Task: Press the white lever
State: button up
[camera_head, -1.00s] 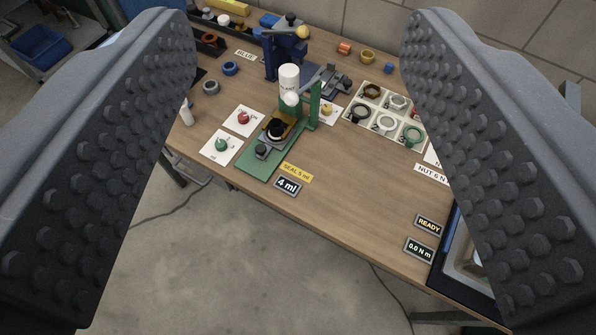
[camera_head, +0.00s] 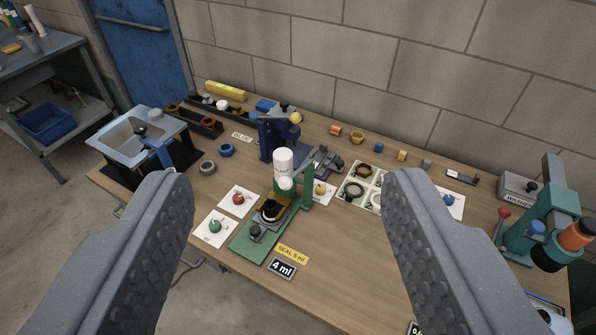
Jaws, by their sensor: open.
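A green dispensing stand (camera_head: 247,249) is on the workbench, with a white bottle-like cylinder (camera_head: 283,160) at its top. A round white knob (camera_head: 285,183), which looks like the end of the white lever, sits just below the cylinder. A dark round part with a tan ring (camera_head: 270,211) rests on the stand's base below the knob. My gripper (camera_head: 287,180) is open and empty, its two ridged fingers wide apart in the foreground. The stand appears between the fingers, farther off, and nothing touches it.
A blue press (camera_head: 272,135) stands behind the green stand. White cards with red (camera_head: 238,198) and green (camera_head: 215,226) knobs lie to its left. A small sink (camera_head: 135,135) is at left, a teal press (camera_head: 535,230) at right. Bare wood (camera_head: 345,255) lies front right.

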aim_at(285, 183)
jog(key=k, duration=0.65)
jog(key=u, duration=0.45)
jog(key=i, duration=1.85)
jog(key=z, duration=0.35)
